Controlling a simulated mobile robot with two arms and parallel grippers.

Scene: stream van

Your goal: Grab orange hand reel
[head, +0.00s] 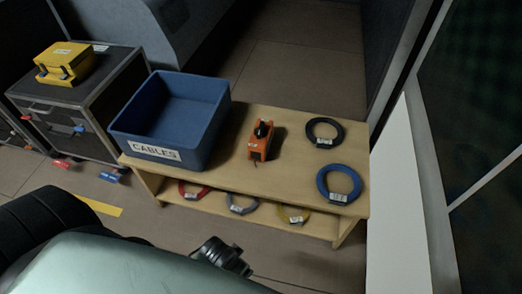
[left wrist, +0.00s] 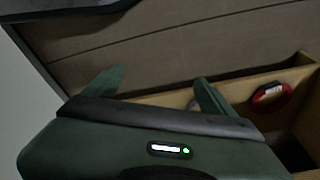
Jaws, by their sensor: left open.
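Beyond the fingers are the floor and a wooden edge; the reel does not show there. In the head view my arm covers the lower left, and I cannot make out the fingers. My right gripper is in neither view.
The bench (head: 225,176) carries a blue bin (head: 203,137) labelled CABLES, a black coil (head: 311,137) and a blue coil (head: 323,190). Several coils lie on its lower shelf, including a red one (left wrist: 257,97). A yellow case (head: 65,70) sits on a black case (head: 100,100) at left.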

